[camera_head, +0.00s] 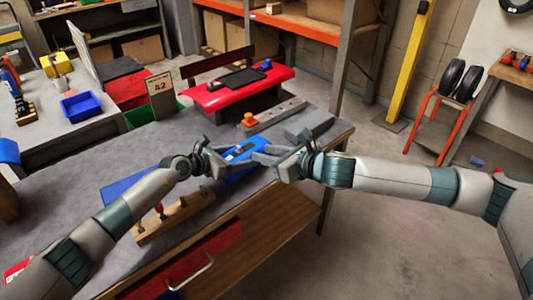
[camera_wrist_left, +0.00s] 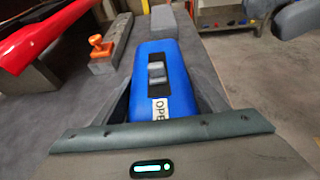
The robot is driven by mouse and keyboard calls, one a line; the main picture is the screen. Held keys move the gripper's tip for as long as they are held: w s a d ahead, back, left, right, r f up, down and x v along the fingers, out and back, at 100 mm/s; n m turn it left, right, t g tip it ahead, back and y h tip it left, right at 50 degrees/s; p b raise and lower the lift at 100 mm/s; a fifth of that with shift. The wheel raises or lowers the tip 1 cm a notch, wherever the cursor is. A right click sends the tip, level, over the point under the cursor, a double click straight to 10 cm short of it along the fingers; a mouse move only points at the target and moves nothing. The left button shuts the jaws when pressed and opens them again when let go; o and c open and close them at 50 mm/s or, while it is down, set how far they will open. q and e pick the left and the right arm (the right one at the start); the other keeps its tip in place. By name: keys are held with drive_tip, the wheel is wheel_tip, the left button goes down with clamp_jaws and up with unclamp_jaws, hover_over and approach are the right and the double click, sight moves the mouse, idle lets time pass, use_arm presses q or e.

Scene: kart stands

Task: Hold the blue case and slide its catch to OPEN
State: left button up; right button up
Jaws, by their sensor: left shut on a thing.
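The blue case (camera_head: 238,174) is at the table's right-hand part in the head view. In the left wrist view the blue case (camera_wrist_left: 180,62) lies straight ahead. Its grey catch (camera_wrist_left: 156,72) sits on a black strip, apart from the white label (camera_wrist_left: 160,108), which reads OPE with the rest hidden. My left gripper (camera_head: 226,154) is shut on the case, with a finger along each side. My right gripper (camera_head: 260,154) reaches in from the right beside the case; its two fingers look apart. Whether it touches the case is unclear.
A wooden rack (camera_head: 178,216) with several pegs stands at the table's front. An orange-topped thing (camera_head: 249,119) and grey bars (camera_head: 310,122) lie behind the case. A red kart part (camera_head: 240,93) is farther back. Bare grey tabletop (camera_head: 95,166) shows at left.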

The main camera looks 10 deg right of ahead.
use_arm(q)
drive_tip(key=o, duration=1.4)
drive_tip(key=shift+c, duration=0.2)
drive_tip(key=v, duration=1.2)
